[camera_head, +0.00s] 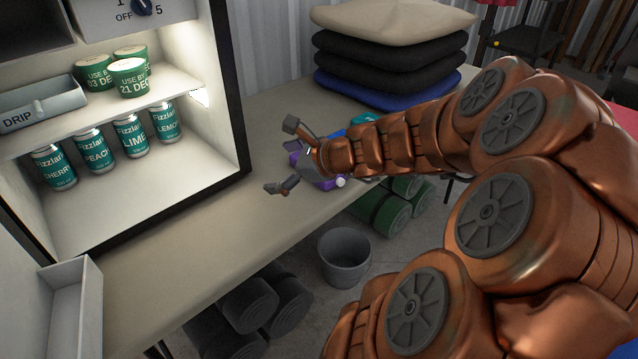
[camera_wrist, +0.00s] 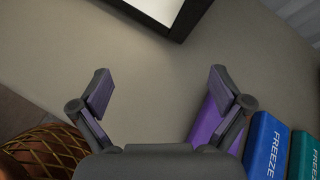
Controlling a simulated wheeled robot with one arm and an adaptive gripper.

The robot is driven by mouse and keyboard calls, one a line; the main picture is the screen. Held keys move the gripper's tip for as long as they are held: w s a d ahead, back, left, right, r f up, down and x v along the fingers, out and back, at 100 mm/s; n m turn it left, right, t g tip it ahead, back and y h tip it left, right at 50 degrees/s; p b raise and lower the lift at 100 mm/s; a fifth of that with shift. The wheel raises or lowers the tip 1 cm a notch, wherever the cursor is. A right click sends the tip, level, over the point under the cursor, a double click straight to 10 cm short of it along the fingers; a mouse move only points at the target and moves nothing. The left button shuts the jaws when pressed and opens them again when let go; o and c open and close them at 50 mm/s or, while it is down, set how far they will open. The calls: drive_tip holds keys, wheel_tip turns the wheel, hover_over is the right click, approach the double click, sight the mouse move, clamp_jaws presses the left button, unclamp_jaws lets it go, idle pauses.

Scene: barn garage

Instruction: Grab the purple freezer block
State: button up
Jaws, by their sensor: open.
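The purple freezer block (camera_wrist: 206,125) lies on the table, partly hidden behind the right finger of my gripper in the wrist view. In the head view only bits of purple (camera_head: 322,183) show beside and below my gripper, and the arm hides much of that spot. My gripper (camera_wrist: 159,92) is open and empty, its fingers wide apart over bare table. In the head view my gripper (camera_head: 281,156) is over the table to the right of the fridge. The purple block is on the right-finger side, not between the fingers.
A blue freezer block (camera_wrist: 266,146) and a teal one (camera_wrist: 303,155) lie right of the purple one. A woven brown object (camera_wrist: 45,150) is at lower left. The open fridge (camera_head: 150,180) holds cans and tubs. Stacked cushions (camera_head: 392,45) stand behind; a grey bucket (camera_head: 344,260) is below.

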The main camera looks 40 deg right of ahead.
drive_tip(key=s+d+f+m+h+b, duration=0.1)
drive_tip(key=d+m, duration=0.2)
drive_tip(key=d, duration=0.1)
drive_tip(key=s+d+f+m+t+h+b, duration=0.1)
drive_tip(key=d+f+m+h, duration=0.1)
drive_tip(key=d, duration=0.3)
drive_tip(key=s+d+f+m+h+b, duration=0.1)
drive_tip(key=s+d+m+b, duration=0.1)
drive_tip(key=d+m, duration=0.1)
drive_tip(key=shift+d+f+m+t+h, duration=0.15)
drive_tip(key=shift+d+f+t+h, duration=0.05)
drive_tip(key=shift+d, duration=0.25)
drive_tip(key=shift+d+f+m+t+h, duration=0.15)
drive_tip(key=shift+d+f+t+h, duration=0.05)
drive_tip(key=shift+d, duration=0.25)
drive_tip(key=shift+b+x, duration=0.35)
drive_tip(key=shift+x, duration=0.95)
drive_tip(key=shift+w+a+f+b, duration=0.1)
drive_tip(key=shift+w+f+b, duration=0.3)
drive_tip(key=shift+w, duration=0.2)
drive_tip(key=shift+w+f+b, duration=0.35)
drive_tip(key=shift+w+b, duration=0.05)
drive_tip(key=shift+w, duration=0.2)
drive_tip(key=shift+b+x, duration=0.35)
drive_tip(key=shift+x, duration=0.8)
drive_tip(key=shift+c, duration=0.4)
drive_tip(key=c, duration=1.2)
